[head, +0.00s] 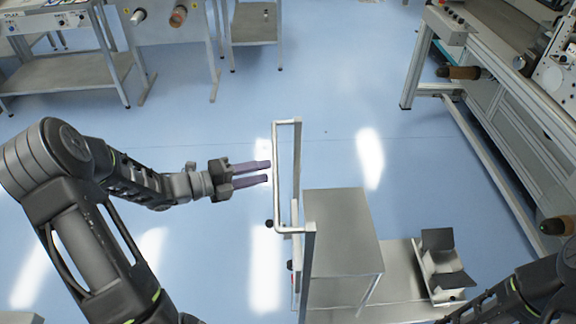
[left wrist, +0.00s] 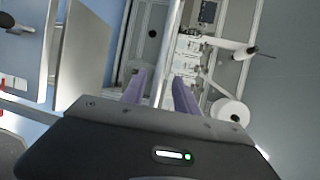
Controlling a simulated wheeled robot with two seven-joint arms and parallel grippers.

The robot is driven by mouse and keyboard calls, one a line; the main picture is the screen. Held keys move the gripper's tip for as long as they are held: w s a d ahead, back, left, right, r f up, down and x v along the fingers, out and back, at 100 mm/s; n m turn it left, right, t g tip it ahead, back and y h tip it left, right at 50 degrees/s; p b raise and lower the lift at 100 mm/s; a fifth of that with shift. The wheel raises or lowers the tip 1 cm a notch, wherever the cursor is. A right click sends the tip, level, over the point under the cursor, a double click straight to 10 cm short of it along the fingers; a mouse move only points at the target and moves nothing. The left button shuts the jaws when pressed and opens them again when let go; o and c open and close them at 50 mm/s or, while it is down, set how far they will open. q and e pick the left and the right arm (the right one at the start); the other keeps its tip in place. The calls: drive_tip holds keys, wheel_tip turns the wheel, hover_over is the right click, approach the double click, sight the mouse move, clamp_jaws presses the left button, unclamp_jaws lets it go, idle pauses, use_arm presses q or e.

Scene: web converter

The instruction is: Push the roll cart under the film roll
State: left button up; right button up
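The roll cart stands at the lower middle of the head view, with a grey metal box (head: 342,225), a low flat deck (head: 395,285) and a V-shaped cradle (head: 440,265). Its upright handle frame (head: 276,205) is on the cart's left side. My left gripper (head: 268,172) is open, its two purple fingers pointing right at the handle's near bar. In the left wrist view a bright bar (left wrist: 168,55) runs between and beyond the fingers (left wrist: 158,85); I cannot tell whether they touch it. A white roll (left wrist: 230,112) shows on a machine there, possibly the film roll. My right gripper is out of frame.
A long machine frame (head: 475,120) with dark-tipped spindles (head: 460,72) runs along the right. Metal tables (head: 60,75) stand at the back left. The blue floor (head: 340,110) between them is clear.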

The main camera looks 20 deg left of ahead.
use_arm(q)
drive_tip(key=p+x, duration=0.2)
drive_tip(key=x, duration=0.5)
drive_tip(key=shift+w+d, duration=0.2)
drive_tip(key=shift+d, duration=0.05)
drive_tip(key=shift+c, duration=0.4)
clamp_jaws()
idle(0.9)
